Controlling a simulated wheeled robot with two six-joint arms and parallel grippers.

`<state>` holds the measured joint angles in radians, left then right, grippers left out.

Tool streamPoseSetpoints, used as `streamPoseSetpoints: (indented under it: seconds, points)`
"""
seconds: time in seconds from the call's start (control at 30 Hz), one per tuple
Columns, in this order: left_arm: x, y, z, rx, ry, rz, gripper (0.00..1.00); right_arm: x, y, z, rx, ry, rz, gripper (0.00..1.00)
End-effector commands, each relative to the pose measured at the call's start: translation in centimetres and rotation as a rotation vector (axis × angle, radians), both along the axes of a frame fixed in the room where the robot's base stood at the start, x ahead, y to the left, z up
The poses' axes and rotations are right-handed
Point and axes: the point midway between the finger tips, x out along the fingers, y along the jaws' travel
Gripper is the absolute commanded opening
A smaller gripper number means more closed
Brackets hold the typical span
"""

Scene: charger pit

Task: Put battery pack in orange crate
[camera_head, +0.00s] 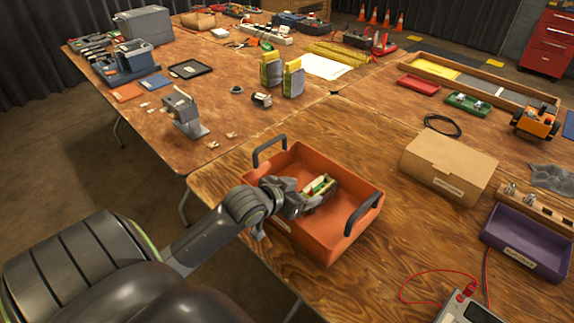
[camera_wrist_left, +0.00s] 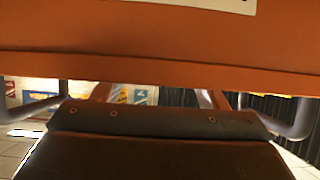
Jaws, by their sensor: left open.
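The orange crate (camera_head: 352,178) stands on the near wooden table in the head view, with a dark handle at each end. Its orange wall (camera_wrist_left: 160,40) fills the upper part of the left wrist view. The battery pack (camera_head: 320,184), a small pale block with green and red parts, is inside the crate's outline, right at my left gripper's fingers. My left gripper (camera_head: 306,197) reaches over the crate's near left wall and is open. The fingers partly hide the pack's near side, and I cannot tell whether they touch it. My right gripper is in neither view.
A meter (camera_head: 466,309) with red leads lies at the front right. A grey stand (camera_head: 184,113) and yellow-grey packs (camera_head: 292,78) are on the farther table.

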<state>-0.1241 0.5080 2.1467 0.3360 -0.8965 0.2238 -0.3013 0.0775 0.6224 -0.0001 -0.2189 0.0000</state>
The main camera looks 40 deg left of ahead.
Motion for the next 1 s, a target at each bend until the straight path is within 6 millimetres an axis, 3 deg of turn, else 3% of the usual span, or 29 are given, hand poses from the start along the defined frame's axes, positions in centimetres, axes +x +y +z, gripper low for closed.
streamPoseSetpoints:
  seconds: [0.2,0.4,1.0]
  points:
    - [-3.9,0.3,2.2,0.004,0.002,-0.002,0.67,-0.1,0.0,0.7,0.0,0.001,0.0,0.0]
    - [-5.6,0.4,3.1,0.002,0.001,-0.001,0.67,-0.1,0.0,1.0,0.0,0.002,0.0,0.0]
    - [-6.0,0.4,3.3,-0.001,0.0,0.0,0.67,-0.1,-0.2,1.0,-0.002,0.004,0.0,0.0]
